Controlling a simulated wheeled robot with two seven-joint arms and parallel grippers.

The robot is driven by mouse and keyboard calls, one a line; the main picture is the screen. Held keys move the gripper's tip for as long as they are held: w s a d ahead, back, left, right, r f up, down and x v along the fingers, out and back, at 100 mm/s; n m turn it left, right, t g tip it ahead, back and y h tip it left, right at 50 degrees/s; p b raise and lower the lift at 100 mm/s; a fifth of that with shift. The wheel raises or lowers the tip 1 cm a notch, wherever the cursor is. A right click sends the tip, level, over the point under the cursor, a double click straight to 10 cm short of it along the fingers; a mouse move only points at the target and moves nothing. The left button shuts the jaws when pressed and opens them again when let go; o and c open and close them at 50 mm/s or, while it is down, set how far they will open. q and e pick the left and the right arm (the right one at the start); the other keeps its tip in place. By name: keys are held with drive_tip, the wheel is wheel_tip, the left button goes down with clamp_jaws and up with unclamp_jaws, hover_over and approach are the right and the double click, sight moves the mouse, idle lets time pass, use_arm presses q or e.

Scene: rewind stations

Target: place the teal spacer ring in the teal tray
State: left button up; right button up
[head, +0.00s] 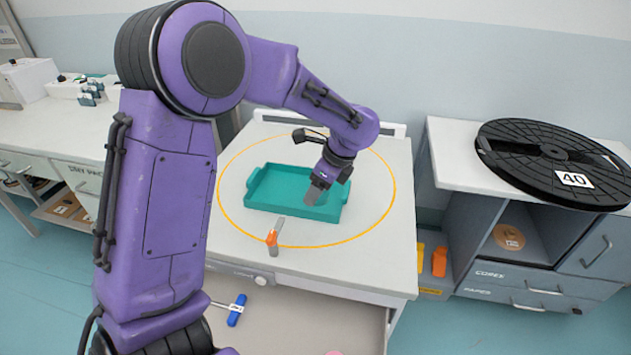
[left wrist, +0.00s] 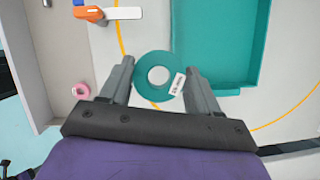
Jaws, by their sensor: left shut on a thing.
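The teal spacer ring (left wrist: 141,80) has a white label and sits between the fingertips of my left gripper (left wrist: 159,76) in the left wrist view. The gripper is shut on it. In the head view my left gripper (head: 316,192) is over the near right part of the teal tray (head: 262,194), as seen from there; the ring is hidden or cannot be made out. In the wrist view the tray (left wrist: 217,86) lies beyond the fingers, to the right, and the ring overlaps its edge line. My right gripper is not in view.
An orange-handled tool (head: 273,238) lies on the table (head: 375,235) in front of the tray. A drawer (head: 290,315) stands open below, holding a blue-handled tool (head: 236,311). A large black reel (head: 545,160) lies on the right cabinet. An orange line circles the tray.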

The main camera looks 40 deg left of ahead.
use_arm(q)
drive_tip(key=w+a+f, duration=0.1)
drive_tip(key=w+f, duration=0.1)
drive_tip(key=w+a+f, duration=0.2)
drive_tip(key=w+f, duration=0.1)
drive_tip(key=w+a+f, duration=0.1)
drive_tip(key=w+f, duration=0.2)
drive_tip(key=shift+w+a, duration=0.2)
drive_tip(key=shift+w, duration=0.05)
drive_tip(key=shift+w+a+f, duration=0.1)
drive_tip(key=shift+w+f, duration=0.1)
drive_tip(key=shift+f, duration=1.5)
drive_tip(key=shift+f, duration=0.1)
drive_tip(key=o, duration=1.1)
drive_tip(key=shift+c, duration=0.2)
drive_tip(key=v, duration=1.2)
